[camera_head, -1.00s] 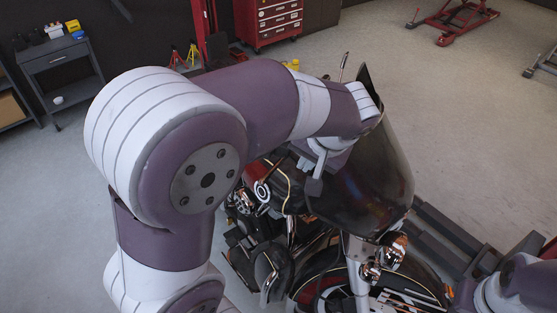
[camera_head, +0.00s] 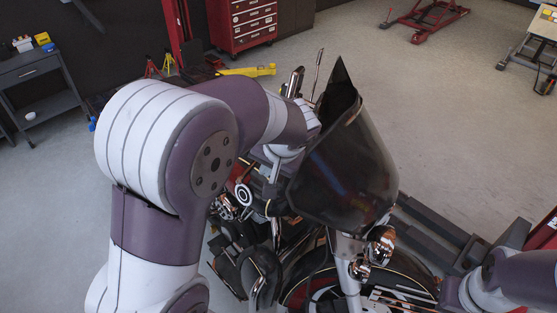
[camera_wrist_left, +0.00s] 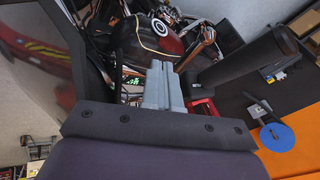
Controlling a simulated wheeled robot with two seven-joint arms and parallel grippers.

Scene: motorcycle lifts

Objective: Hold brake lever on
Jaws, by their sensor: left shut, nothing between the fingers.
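The motorcycle (camera_head: 345,170) stands in the middle of the head view, its dark windshield turned towards me. A copper-coloured metal lever-like part (camera_wrist_left: 197,48), possibly the brake lever, shows just right of the fingertips, beside a black cylindrical handlebar grip (camera_wrist_left: 240,60). I cannot tell whether the fingers touch it.
A red tool cabinet (camera_head: 243,22), a yellow floor jack (camera_head: 248,71) and a grey cart (camera_head: 40,85) stand behind. A red lift (camera_head: 430,18) lies at the back. Dark lift beams (camera_head: 440,240) are right of the motorcycle. Open floor lies at right.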

